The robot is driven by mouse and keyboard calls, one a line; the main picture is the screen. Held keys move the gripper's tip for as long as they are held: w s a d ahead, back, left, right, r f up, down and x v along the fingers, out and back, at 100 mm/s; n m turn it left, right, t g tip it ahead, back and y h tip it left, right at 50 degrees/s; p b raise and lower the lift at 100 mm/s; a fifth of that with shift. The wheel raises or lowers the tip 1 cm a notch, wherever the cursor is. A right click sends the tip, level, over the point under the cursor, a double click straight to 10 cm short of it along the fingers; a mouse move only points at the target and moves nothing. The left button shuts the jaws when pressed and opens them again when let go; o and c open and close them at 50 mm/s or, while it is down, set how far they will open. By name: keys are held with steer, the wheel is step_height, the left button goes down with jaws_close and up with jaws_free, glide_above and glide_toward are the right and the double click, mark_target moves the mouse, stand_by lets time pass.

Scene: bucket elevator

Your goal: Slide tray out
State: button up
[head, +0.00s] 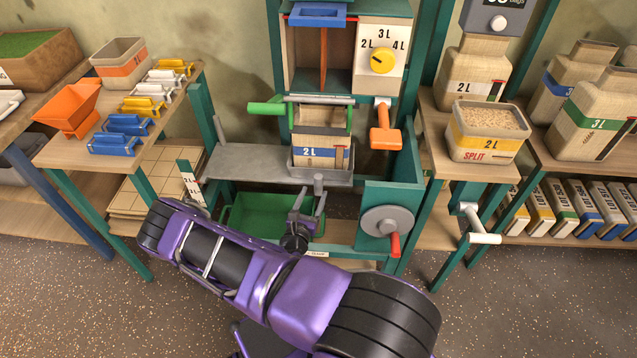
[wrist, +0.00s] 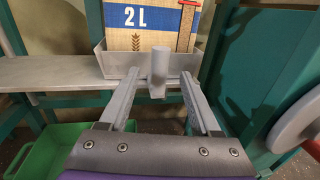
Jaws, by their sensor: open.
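The grey metal tray (head: 338,179) sits in the teal machine under the spout and holds an upright 2L bag (head: 313,153) with a blue band. The tray's front wall also shows in the wrist view (wrist: 120,66). A short grey upright post handle (wrist: 157,68) stands at the tray's front. My gripper (head: 311,193) is open in front of the tray. In the wrist view its fingers (wrist: 160,76) lie to either side of the handle, with gaps visible; exact depth is hard to tell.
A flat grey shelf (head: 245,163) extends left of the tray. A green bin (head: 258,214) is below. A grey crank wheel (head: 387,228) with a red handle is close on the right. An orange lever (head: 385,130) hangs above right.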

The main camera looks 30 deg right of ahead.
mark_target(317, 185)
steer(key=x, duration=0.6)
steer(key=shift+w+d+b, duration=0.1)
steer(key=shift+b, duration=0.2)
steer(key=shift+c, duration=0.2)
jaws_close()
stand_by(0.9)
